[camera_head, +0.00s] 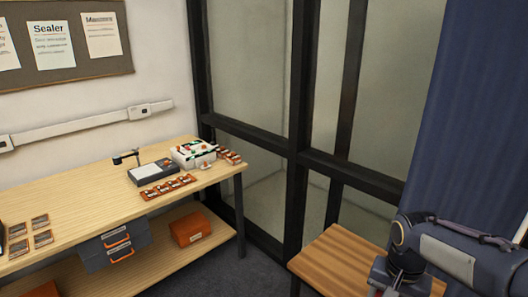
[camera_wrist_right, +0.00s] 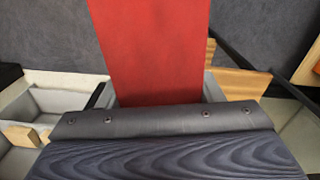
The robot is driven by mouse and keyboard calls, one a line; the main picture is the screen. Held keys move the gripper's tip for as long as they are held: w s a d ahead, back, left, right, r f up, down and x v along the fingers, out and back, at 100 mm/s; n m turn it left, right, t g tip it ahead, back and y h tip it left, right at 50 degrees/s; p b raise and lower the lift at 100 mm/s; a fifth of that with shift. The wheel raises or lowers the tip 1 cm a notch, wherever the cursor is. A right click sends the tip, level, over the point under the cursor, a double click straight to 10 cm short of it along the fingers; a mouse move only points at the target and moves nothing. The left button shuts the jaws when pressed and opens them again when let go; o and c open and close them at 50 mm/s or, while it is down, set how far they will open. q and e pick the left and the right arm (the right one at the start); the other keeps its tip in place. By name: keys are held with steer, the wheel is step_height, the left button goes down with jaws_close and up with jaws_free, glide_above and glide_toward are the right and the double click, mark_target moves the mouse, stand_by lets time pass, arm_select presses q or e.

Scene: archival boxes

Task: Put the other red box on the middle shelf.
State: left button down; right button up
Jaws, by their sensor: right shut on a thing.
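A red box (camera_wrist_right: 150,50) fills the upper middle of the right wrist view as a flat red face. My right gripper (camera_wrist_right: 160,118) is shut on this box, and its dark body hides the box's near end. In the head view my right arm comes in at the lower right, and the held box is not visible there. An orange-red box with a pale label (camera_head: 190,228) sits on the low board under the long table. I cannot tell which surface is the middle shelf. My left gripper is in neither view.
The long wooden table (camera_head: 85,205) carries a grey device, a white box and small orange-and-dark pieces. A small wooden top (camera_head: 335,260) stands near my right arm. In the wrist view, grey open bins (camera_wrist_right: 55,100) lie beside the red box.

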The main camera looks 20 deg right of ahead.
steer(key=w+a+f+n, duration=1)
steer(key=w+a+f, duration=0.5)
steer(key=a, duration=0.2)
steer(key=shift+a, duration=0.3)
steer(key=shift+w+f, duration=0.1)
steer(key=shift+w, duration=0.1)
